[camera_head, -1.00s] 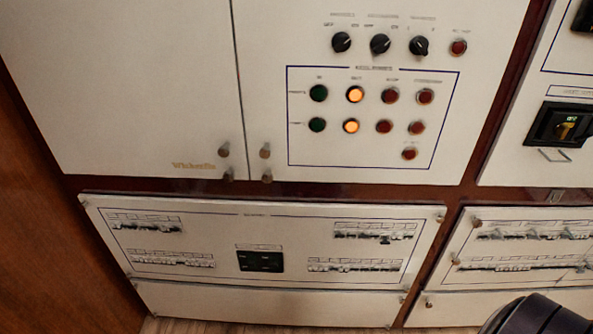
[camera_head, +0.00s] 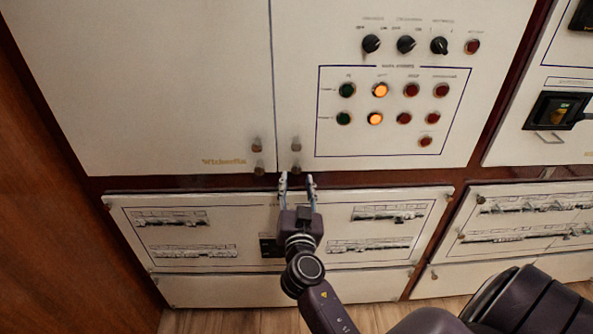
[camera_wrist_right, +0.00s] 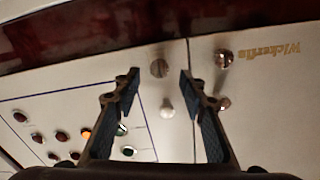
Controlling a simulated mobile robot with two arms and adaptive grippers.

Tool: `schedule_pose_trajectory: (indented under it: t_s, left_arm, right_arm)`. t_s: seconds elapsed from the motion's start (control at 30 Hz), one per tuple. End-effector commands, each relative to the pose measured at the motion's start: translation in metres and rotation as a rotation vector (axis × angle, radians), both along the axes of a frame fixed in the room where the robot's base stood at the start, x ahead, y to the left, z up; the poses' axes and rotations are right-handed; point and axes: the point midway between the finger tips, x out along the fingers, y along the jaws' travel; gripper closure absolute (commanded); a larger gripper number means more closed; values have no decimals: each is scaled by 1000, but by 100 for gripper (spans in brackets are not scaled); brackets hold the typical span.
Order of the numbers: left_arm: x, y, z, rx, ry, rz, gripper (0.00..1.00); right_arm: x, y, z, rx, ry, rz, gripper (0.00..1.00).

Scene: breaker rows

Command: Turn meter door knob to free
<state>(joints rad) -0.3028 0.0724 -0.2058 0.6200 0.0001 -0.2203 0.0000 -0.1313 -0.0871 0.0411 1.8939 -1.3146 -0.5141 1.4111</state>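Small round metal knobs sit in pairs at the bottom inner corners of the two upper cabinet doors. The right door's pair has an upper knob (camera_head: 295,144) and a lower knob (camera_head: 296,168); the left door's pair has an upper knob (camera_head: 257,145) and a lower knob (camera_head: 258,168). Which one is the meter door knob, I cannot tell. My right gripper (camera_head: 297,180) is open just below the right door's pair. In the right wrist view its fingers (camera_wrist_right: 160,85) frame that pair, a brownish knob (camera_wrist_right: 159,68) and a paler knob (camera_wrist_right: 167,108), with no visible contact. My left gripper is not in view.
The right upper door carries a panel of round lights (camera_head: 381,90) and black rotary switches (camera_head: 406,44). Below is a breaker panel (camera_head: 188,266), partly covered by my right arm. A black switch (camera_head: 558,112) is at the right. A brown wooden wall (camera_head: 60,215) borders the left.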

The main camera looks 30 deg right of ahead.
Motion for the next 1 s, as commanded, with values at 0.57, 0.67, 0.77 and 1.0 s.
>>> schedule_pose_trajectory:
  t_s: [0.57,0.67,0.77,1.0]
  left_arm:
    - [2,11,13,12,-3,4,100]
    - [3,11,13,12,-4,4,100]
    - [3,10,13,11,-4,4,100]
    - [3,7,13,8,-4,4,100]
  right_arm:
    - [30,-19,-1,1,2,-1,61]
    - [30,-19,-1,1,2,-1,67]
    - [30,-19,-1,1,2,-1,78]
    - [30,-19,-1,1,2,-1,100]
